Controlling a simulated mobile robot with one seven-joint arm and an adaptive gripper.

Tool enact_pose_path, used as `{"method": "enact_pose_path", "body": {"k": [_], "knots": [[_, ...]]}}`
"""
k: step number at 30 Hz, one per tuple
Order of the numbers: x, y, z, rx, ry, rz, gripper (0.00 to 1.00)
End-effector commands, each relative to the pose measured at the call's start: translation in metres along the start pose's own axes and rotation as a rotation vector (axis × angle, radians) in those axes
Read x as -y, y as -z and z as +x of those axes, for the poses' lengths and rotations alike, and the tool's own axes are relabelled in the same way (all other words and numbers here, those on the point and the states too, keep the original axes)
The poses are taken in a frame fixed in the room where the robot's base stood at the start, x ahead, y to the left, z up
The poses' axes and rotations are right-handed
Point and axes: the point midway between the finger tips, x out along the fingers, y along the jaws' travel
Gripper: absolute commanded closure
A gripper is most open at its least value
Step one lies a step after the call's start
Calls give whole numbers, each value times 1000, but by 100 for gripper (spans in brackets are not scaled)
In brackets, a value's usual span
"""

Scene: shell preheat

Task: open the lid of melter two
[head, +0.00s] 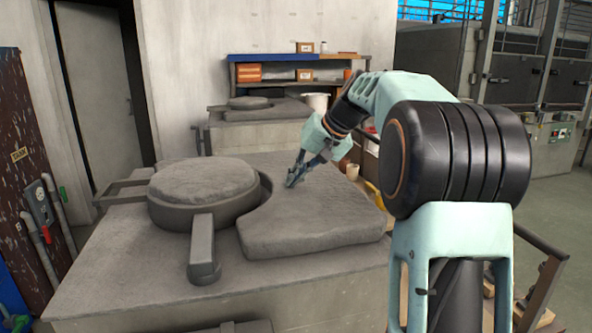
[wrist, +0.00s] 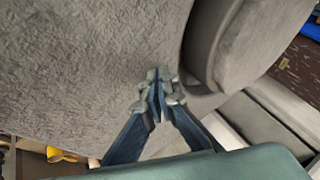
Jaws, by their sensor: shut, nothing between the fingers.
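The near melter (head: 120,260) is a grey block with a rough, curved slab (head: 325,215) on top. Its round lid (head: 205,178) has a rough crown and a dark rim. A thick handle-like bar (head: 203,245) juts from the lid's front, and a dark gap shows between lid and slab at the right. My gripper (head: 290,184) is shut and empty over the slab, right of the lid. In the wrist view the shut fingertips (wrist: 159,80) are over the rough slab (wrist: 85,65), with the curved lid side (wrist: 235,45) to their right. I cannot tell whether they touch the slab.
A second melter (head: 255,130) with a similar round top stands behind. A shelf (head: 300,70) with boxes is against the back wall. A bar frame (head: 125,190) sticks out left of the lid. A dark panel (head: 25,180) with pipes stands at the far left.

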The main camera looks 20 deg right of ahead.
Motion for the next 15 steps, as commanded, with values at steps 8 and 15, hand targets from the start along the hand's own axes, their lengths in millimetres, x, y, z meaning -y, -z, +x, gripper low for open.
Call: {"method": "enact_pose_path", "body": {"k": [8, 15], "knots": [[12, 1, 51, 1, 2, -5, 100], [32, 0, 64, 1, -1, -1, 100]]}}
